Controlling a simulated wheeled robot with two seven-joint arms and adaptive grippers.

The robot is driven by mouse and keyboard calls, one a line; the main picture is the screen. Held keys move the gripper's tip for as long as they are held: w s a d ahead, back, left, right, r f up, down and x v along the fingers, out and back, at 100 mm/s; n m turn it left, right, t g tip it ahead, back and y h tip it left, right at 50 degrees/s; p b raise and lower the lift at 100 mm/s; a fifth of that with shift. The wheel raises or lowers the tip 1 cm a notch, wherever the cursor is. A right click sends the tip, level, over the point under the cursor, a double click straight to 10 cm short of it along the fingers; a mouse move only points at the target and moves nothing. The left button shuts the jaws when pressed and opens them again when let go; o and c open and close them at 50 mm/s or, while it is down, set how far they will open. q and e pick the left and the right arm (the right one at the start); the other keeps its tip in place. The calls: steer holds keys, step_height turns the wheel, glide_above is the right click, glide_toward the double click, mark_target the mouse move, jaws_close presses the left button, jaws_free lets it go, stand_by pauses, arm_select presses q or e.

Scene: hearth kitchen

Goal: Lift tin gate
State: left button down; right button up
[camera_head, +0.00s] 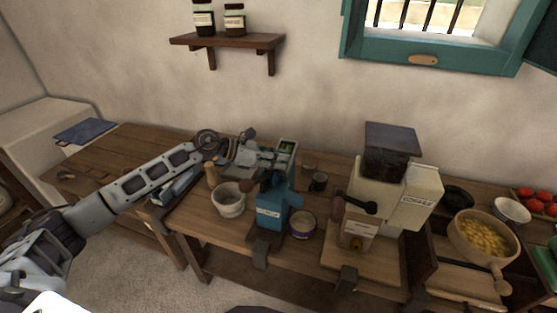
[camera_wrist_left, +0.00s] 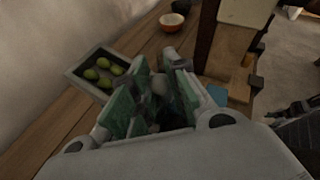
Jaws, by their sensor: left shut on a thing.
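My left gripper (camera_head: 272,160) reaches in from the left over the wooden counter, just behind and above a blue tin-like box (camera_head: 268,213) with a pale label. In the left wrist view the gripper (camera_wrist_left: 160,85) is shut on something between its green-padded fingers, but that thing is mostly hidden. A blue patch shows right of the fingers, perhaps the same box (camera_wrist_left: 217,94). I cannot pick out a tin gate for certain. My right gripper is not in view.
A tray of green fruit (camera_wrist_left: 70,76) lies close to the left gripper. A stone mortar (camera_head: 229,202) and a small round tin (camera_head: 302,224) flank the blue box. A cream grinder (camera_head: 418,185) and pan (camera_head: 468,252) stand to the right. A shelf (camera_head: 228,41) hangs above.

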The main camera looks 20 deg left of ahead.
arm_select(q)
steer(key=shift+f, duration=0.1)
steer(key=shift+r, duration=1.2)
steer(key=c, duration=1.9)
jaws_free()
steer(key=o, duration=0.5)
steer(key=shift+o, duration=0.3)
steer(key=v, duration=1.2)
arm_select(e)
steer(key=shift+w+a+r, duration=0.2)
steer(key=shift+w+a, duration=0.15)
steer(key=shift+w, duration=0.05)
